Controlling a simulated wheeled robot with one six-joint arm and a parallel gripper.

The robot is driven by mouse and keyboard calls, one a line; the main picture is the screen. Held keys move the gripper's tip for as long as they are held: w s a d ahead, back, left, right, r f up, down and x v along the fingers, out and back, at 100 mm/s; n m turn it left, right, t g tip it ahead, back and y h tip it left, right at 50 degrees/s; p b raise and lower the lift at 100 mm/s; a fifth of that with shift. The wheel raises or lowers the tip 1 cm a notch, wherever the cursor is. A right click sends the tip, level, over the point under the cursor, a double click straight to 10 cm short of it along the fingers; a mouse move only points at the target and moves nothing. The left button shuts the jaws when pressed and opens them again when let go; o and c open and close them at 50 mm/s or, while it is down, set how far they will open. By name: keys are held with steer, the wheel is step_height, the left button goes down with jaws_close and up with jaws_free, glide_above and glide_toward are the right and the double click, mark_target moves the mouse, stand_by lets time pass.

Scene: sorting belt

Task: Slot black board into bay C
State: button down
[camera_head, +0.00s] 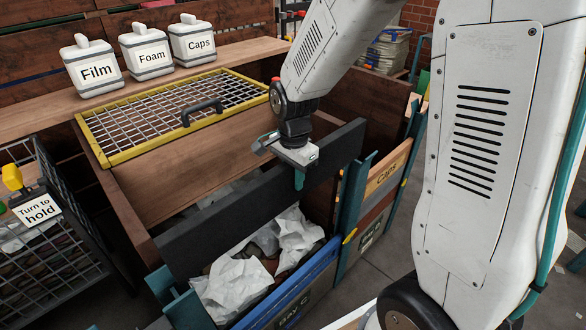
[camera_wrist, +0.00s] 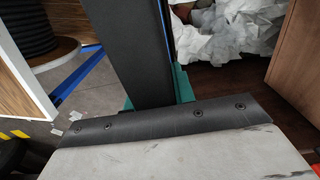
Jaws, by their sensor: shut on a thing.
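The black board (camera_head: 225,212) is a long dark plank. My gripper (camera_head: 298,172) is shut on its upper edge, right of its middle, in the head view. The board also shows in the wrist view (camera_wrist: 138,50), running away from the camera, with a teal part (camera_wrist: 184,85) of my gripper beside it. Bay C (camera_head: 290,308) has a blue front with its label at the bottom, and white crumpled wrapping (camera_head: 240,280) inside. The board spans above the bay between teal posts (camera_head: 352,195) at its sides. I cannot tell whether its ends sit in the slots.
A yellow-framed mesh lid (camera_head: 150,118) with a handle lies on the wood behind. White containers marked Film (camera_head: 92,70), Foam (camera_head: 146,52) and Caps (camera_head: 192,42) stand at the back. A bay labelled Caps (camera_head: 385,172) is at right. A wire cage (camera_head: 50,235) stands at left.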

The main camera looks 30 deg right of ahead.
step_height(320, 180, down, 40)
steer(key=shift+f, duration=0.15)
stand_by(1.9)
steer(key=shift+f, duration=0.15)
steer(key=shift+f, duration=0.55)
steer(key=c, duration=1.1)
jaws_free()
steer(key=shift+r, duration=3.95)
